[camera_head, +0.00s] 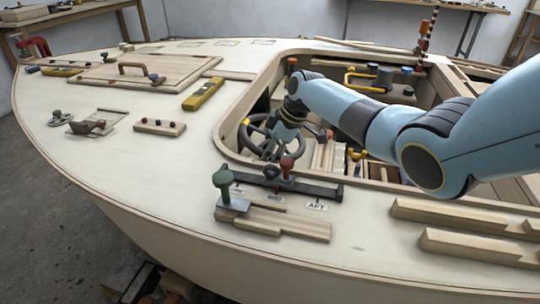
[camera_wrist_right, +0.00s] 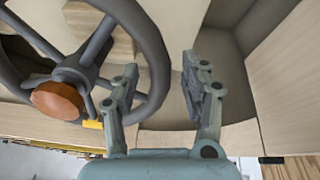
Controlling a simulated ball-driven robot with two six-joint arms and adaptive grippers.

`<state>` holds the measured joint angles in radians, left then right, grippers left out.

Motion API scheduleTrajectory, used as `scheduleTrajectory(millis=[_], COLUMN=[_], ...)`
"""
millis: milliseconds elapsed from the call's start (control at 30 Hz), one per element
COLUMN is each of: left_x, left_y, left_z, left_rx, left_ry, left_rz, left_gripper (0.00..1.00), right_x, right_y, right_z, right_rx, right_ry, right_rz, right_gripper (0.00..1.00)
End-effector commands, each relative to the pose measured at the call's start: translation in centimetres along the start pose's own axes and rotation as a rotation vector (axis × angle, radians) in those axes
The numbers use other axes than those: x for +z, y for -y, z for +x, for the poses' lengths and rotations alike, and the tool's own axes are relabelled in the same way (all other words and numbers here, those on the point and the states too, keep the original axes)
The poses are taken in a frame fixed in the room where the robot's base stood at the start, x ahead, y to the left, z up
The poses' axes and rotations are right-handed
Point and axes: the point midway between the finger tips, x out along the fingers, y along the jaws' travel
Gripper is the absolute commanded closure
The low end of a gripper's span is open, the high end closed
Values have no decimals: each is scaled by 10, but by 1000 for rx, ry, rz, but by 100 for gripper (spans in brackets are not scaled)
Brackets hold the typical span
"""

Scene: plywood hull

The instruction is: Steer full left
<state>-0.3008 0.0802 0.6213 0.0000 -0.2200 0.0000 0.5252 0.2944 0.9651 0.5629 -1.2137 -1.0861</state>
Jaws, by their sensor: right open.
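The dark steering wheel (camera_head: 244,131) stands in the cockpit opening, left of my right gripper (camera_head: 287,136) in the head view. In the right wrist view the wheel (camera_wrist_right: 157,62) fills the upper left, with a round orange-brown hub (camera_wrist_right: 58,100) and grey spokes. My right gripper (camera_wrist_right: 160,78) is open and empty. The right part of the rim shows between its two fingers, and the left finger overlaps the wheel in the picture. I see no clear contact with the rim. My left gripper is not in view.
A lever bar (camera_head: 320,190) with a red knob (camera_head: 287,164) and an "AFT" label lies in front of the cockpit. Wooden blocks (camera_head: 470,246) lie at right. A yellow level (camera_head: 203,94) and a hatch (camera_head: 135,75) are on deck.

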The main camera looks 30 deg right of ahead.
Motion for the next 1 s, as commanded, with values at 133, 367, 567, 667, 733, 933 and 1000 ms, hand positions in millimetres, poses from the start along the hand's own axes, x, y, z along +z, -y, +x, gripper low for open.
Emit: scheduleTrajectory(millis=[133, 367, 567, 667, 733, 933, 1000], left_x=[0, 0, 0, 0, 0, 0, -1], left_y=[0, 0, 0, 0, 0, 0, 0], left_z=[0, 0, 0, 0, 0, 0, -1], left_rx=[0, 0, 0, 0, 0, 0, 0], left_ry=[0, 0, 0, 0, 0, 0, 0], left_rz=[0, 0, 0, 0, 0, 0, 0], left_gripper=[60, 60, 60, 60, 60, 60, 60], right_x=[0, 0, 0, 0, 0, 1, 3], right_y=[0, 0, 0, 0, 0, -1, -1], right_z=[0, 0, -1, -1, -1, -1, -2], right_rx=[0, 0, 0, 0, 0, 1, 2], right_ry=[0, 0, 0, 0, 0, 1, 1], right_rz=[0, 0, 0, 0, 0, -1, -4], right_gripper=[55, 78, 100, 100, 100, 100, 100])
